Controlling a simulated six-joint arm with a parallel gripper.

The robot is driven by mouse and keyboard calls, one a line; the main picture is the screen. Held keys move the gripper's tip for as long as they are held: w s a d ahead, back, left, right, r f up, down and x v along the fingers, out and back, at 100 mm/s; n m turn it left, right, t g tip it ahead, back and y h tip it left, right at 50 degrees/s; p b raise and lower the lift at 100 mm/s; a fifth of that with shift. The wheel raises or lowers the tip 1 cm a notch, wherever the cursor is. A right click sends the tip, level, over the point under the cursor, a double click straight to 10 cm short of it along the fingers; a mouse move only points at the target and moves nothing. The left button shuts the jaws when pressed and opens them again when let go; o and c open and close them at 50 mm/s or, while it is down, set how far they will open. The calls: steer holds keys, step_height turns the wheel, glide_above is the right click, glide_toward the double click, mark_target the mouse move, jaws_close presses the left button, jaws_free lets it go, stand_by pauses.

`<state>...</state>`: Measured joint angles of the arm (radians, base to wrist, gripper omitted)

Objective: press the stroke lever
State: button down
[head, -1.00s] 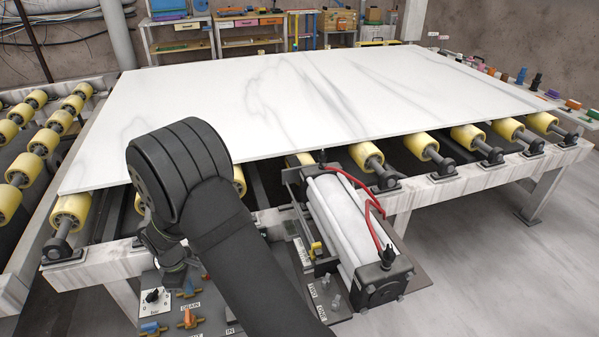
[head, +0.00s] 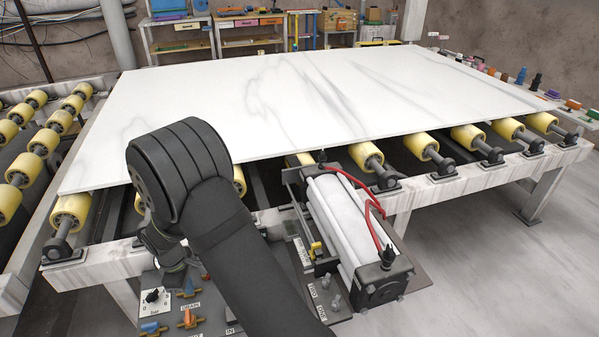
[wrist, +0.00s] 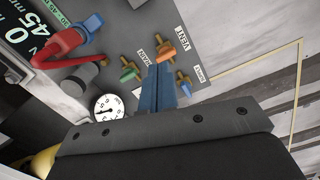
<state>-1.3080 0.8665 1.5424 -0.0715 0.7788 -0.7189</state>
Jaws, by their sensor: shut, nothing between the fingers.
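In the wrist view my gripper (wrist: 163,68) shows as two blue fingers closed together, with nothing between them. Their tips overlap the lower edge of an orange-handled lever (wrist: 166,51) beside a label that seems to read VENT; I cannot tell whether they touch. A larger lever with red and blue parts (wrist: 72,42) is at upper left. No readable label tells me which is the stroke lever. In the head view my arm covers part of the control panel (head: 155,280), and my fingertips are hidden.
A round gauge (wrist: 108,106) sits left of the fingers. In the head view a white cylinder (head: 340,222) with red hoses stands right of my arm, with a small yellow part (head: 316,249) beside it. A white stone slab (head: 290,95) lies on yellow rollers behind.

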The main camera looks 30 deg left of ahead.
stand_by(0.6)
steer(key=w+d+f+m+g, duration=0.1)
steer(key=w+d+m, duration=0.2)
steer(key=m, duration=0.2)
steer(key=w+d+f+m+g, duration=0.1)
steer(key=w+d+m, duration=0.3)
steer(key=m, duration=0.2)
steer(key=w+d+f+m+g+y, duration=0.1)
steer(key=w+d+m+g, duration=0.1)
steer(key=m, duration=0.4)
steer(key=shift+w+d, duration=0.85)
steer(key=shift+w, duration=0.3)
steer(key=w+d+m+g+y, duration=0.1)
steer(key=w+d+m+y, duration=0.3)
steer(key=w+d+m, duration=0.4)
steer(key=shift+d+f+m, duration=0.4)
steer(key=shift+m, duration=3.5)
steer(key=s+a+f, duration=0.6)
steer(key=f, duration=0.1)
steer(key=shift+s+a, duration=0.25)
steer(key=shift+a, duration=0.1)
